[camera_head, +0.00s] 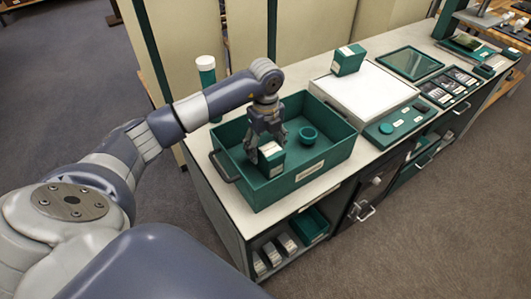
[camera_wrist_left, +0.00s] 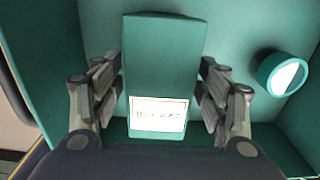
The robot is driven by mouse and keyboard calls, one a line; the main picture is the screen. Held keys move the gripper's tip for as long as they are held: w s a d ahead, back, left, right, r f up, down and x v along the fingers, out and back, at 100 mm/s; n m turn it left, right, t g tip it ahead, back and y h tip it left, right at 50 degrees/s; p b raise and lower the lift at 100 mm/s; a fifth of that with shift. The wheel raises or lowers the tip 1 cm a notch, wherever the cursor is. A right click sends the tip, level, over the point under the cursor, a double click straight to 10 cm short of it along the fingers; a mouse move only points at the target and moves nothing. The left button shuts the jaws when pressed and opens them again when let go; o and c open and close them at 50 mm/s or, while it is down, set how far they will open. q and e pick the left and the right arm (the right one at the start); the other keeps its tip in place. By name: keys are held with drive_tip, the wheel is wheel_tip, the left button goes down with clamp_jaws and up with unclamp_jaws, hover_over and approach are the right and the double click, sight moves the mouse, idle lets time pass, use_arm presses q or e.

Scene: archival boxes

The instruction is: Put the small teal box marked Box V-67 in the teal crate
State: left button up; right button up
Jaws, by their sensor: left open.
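The small teal box (camera_head: 271,160) with a white label is inside the teal crate (camera_head: 308,166), near its front left corner. In the left wrist view the box (camera_wrist_left: 164,60) stands between my gripper's fingers, its label facing the camera; the print is too blurred to read surely. My left gripper (camera_head: 265,138) is open around the box, reaching down into the crate from above. The gripper's fingers (camera_wrist_left: 160,100) show on both sides of the box. The box's underside is hidden. My right gripper is in neither view.
A small teal cup (camera_head: 308,135) is in the crate, right of the box. Another teal box (camera_head: 348,60) stands on a white board (camera_head: 375,100) behind. A teal tray (camera_head: 411,63) lies farther along the counter. A white-capped teal cylinder (camera_head: 207,85) stands behind the crate.

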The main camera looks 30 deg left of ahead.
use_arm(q)
wheel_tip(320, 180, up, 9)
drive_tip(key=shift+r+b, duration=0.1)
drive_tip(key=shift+b, duration=0.4)
